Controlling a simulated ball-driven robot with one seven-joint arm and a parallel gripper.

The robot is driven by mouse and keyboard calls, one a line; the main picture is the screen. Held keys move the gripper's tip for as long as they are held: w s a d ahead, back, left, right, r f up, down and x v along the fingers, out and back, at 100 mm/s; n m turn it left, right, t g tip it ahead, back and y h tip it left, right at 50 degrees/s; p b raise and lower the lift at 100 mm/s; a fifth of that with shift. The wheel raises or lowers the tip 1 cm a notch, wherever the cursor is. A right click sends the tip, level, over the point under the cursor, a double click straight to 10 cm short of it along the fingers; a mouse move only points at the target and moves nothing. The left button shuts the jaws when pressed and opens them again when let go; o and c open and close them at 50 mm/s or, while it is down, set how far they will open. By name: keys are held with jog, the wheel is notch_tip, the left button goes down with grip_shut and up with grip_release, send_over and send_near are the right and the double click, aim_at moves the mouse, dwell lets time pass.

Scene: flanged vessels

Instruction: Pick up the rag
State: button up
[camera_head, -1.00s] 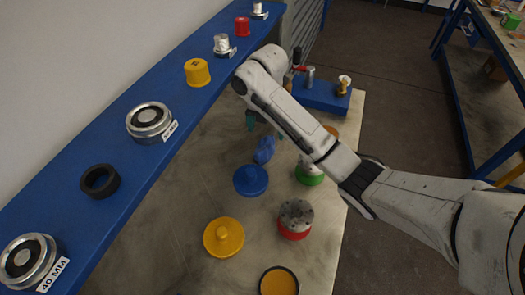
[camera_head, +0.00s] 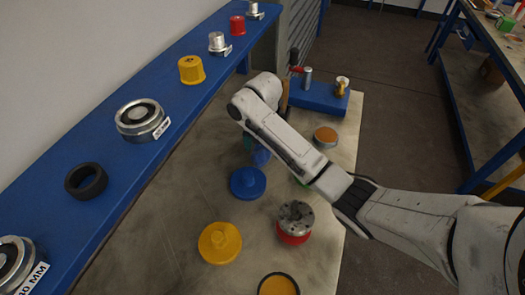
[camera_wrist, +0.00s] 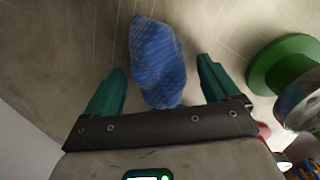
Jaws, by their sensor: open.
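The rag (camera_wrist: 157,55) is a crumpled blue cloth on the table, seen in the wrist view between the two green fingers of my gripper (camera_wrist: 160,72). The fingers stand apart, one on each side of the rag, with gaps showing on both sides. My gripper is open. Its near end reaches back close to the dark gripper body. In the head view only a small blue part of the rag (camera_head: 261,157) shows beside my arm, and my arm hides most of the gripper. I cannot tell the fingers' exact height above the table.
A blue flanged cap (camera_head: 248,183) lies just in front of the rag. A yellow cap (camera_head: 219,243) and a grey-and-red flanged part (camera_head: 295,222) stand nearer. In the wrist view a green flanged part (camera_wrist: 285,63) is at right. A blue shelf (camera_head: 120,190) runs along the left.

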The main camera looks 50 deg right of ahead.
jog(key=shift+c, duration=0.5)
jog(key=c, duration=1.1)
jog(key=shift+o, duration=0.2)
jog(key=shift+r, duration=0.85)
jog(key=s+a+r+p, duration=0.2)
jog(key=s+r+p, duration=0.6)
jog(key=s+r, duration=0.3)
jog(key=shift+s+a+r, duration=0.2)
jog(key=shift+s+a, duration=0.2)
jog(key=shift+s, duration=0.95)
